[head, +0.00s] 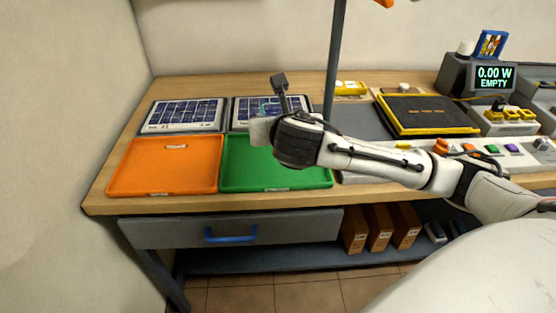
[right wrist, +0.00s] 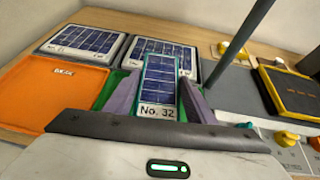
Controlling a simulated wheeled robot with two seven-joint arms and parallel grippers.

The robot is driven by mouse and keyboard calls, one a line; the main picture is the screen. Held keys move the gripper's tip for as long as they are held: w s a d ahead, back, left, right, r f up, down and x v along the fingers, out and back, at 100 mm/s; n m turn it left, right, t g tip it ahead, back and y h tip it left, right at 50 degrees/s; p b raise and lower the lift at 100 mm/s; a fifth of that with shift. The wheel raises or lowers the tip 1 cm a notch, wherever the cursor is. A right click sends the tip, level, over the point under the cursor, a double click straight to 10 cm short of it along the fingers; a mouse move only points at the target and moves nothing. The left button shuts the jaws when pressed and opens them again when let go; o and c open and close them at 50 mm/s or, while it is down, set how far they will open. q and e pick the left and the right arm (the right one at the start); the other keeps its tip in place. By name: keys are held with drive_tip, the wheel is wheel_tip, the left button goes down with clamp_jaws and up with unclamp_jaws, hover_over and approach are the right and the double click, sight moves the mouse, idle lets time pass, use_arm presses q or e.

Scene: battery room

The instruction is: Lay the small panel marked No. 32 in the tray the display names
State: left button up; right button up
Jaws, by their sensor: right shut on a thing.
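My right gripper (head: 262,131) is shut on the small panel marked No. 32 (right wrist: 160,80), which has blue cells and a white label. The display (head: 494,78) reads 0.00 W EMPTY and shows no tray name that I can read. My left gripper is not in view.
Two larger framed solar panels (head: 183,115) lie behind the trays. A black panel with a yellow frame (head: 428,115) lies right of a dark upright post (head: 335,60). A drawer with a blue handle (head: 231,235) is under the bench.

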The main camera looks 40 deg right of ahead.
drive_tip(key=d+f, duration=0.2)
drive_tip(key=shift+w+d+f+m+g+h, duration=0.1)
drive_tip(key=shift+d+f+m+g+h, duration=0.2)
drive_tip(key=shift+d+f+m+h, duration=0.1)
wheel_tip(320, 180, down, 5)
drive_tip(key=shift+f+b, duration=0.15)
drive_tip(key=shift+b, duration=0.2)
drive_tip(key=shift+f, duration=1.95)
drive_tip(key=shift+f, duration=0.15)
drive_tip(key=o, duration=1.3)
drive_tip(key=shift+c, duration=0.2)
